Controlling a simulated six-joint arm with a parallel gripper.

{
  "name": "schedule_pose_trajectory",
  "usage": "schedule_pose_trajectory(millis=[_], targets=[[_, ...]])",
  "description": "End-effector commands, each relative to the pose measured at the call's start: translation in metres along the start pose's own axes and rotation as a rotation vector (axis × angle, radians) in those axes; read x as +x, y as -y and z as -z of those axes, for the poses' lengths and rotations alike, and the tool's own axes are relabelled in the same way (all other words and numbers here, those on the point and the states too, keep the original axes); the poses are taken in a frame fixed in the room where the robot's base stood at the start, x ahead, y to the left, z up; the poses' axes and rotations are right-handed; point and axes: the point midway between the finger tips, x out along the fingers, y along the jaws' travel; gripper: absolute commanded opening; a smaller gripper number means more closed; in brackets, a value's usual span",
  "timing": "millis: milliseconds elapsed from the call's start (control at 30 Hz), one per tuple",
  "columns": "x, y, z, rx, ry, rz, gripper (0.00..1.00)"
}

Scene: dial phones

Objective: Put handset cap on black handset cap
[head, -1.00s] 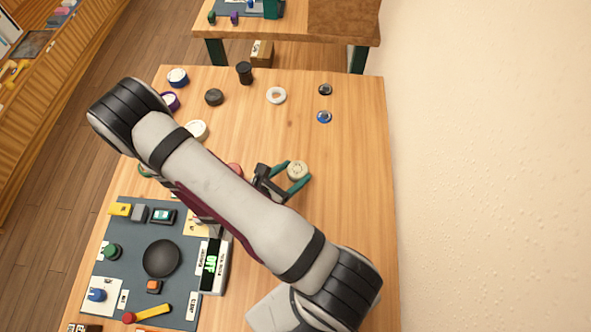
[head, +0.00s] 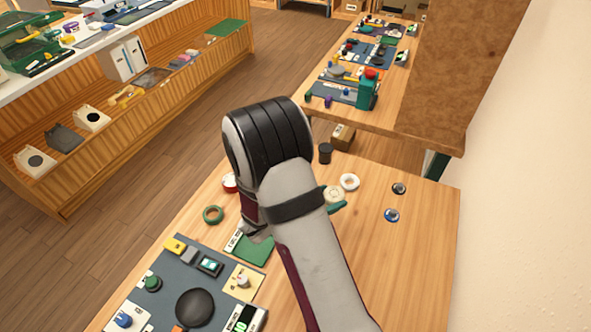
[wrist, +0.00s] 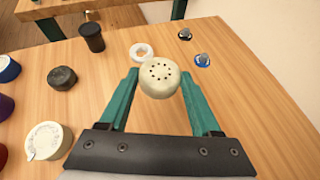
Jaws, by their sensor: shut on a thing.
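My gripper (wrist: 158,84) is shut on a cream handset cap (wrist: 160,74), a round piece with small dark holes in its top, held between the green fingertips. The cap (head: 333,193) also shows in the head view beside my arm, with a green finger just below it. A black cap (wrist: 62,77), round and low with a ridged side, stands on the table to the left of the held cap in the wrist view. In the head view my arm hides the black cap.
A black cylinder (wrist: 92,37) and a white ring (wrist: 143,52) stand beyond the black cap and held cap. A cream lidded piece (wrist: 48,141) is at near left. Two small round parts (head: 399,188) (head: 392,215) lie at right.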

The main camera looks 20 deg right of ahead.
Motion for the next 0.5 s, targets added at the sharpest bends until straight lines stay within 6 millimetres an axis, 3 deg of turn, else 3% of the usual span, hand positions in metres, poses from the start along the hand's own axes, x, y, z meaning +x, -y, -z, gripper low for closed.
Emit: schedule_pose_trajectory(millis=[100, 200, 300, 400, 500], targets=[[0.029, -0.046, -0.033, -0.036, 0.003, -0.080, 0.11], [0.047, -0.073, -0.061, -0.069, 0.003, -0.138, 0.11], [0.058, -0.087, -0.079, -0.089, 0.002, -0.171, 0.11], [0.061, -0.100, -0.078, -0.100, -0.001, -0.185, 0.11], [0.058, -0.125, -0.058, -0.103, -0.002, -0.189, 0.11]])
